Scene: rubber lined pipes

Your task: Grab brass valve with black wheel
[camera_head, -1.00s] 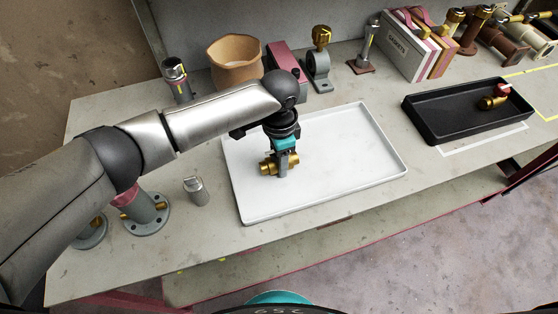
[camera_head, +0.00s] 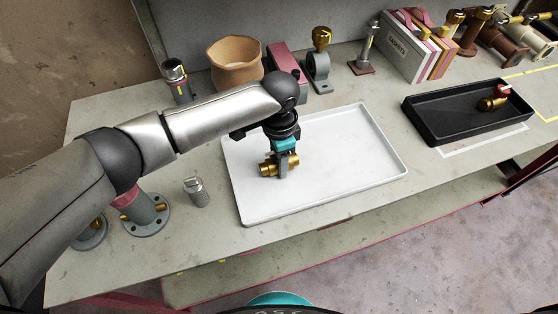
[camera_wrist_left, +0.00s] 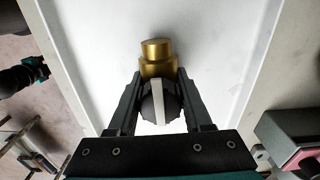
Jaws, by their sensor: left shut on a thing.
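The brass valve (camera_head: 268,168) is in the white tray (camera_head: 345,180), towards its left side. My left gripper (camera_head: 283,170) points down over it and is shut on it. In the left wrist view the brass body (camera_wrist_left: 157,60) shows beyond the fingers. The black wheel, with a pale bar across it (camera_wrist_left: 159,102), sits between the two fingers (camera_wrist_left: 158,95). In the head view the wheel is hidden by the gripper. I cannot tell whether the valve touches the tray floor. My right gripper is not in view.
A black tray (camera_head: 440,129) at the right holds a brass valve with a red part (camera_head: 492,102). A clay pot (camera_head: 234,62), a grey bracket with a brass top (camera_head: 318,70) and a gaskets box (camera_head: 403,52) stand behind. A small metal cylinder (camera_head: 197,192) stands left of the white tray, whose right half is clear.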

